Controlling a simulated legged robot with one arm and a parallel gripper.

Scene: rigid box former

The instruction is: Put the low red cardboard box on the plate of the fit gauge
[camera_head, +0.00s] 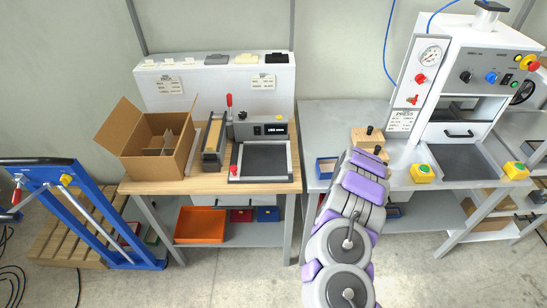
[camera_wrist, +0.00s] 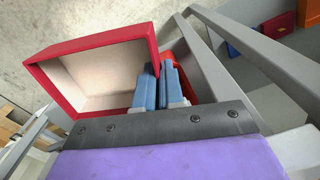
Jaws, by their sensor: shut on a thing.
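The low red cardboard box (camera_wrist: 95,48) is in the wrist view, tilted, with its cream inside showing. My gripper (camera_wrist: 158,85) is shut on it, with the blue fingers at its right side. Just where the fingers pinch it is partly hidden. Another red surface shows right of the fingers; I cannot tell if it is part of the box. My gripper and the held box are hidden in the head view.
An open cardboard carton (camera_head: 150,150) and a narrow grey holder (camera_head: 214,140) stand left of the gauge. A press (camera_head: 465,90) is on the right bench (camera_head: 320,120). An orange tray (camera_head: 200,225) is on the lower shelf. Bench legs and rails pass close to my gripper.

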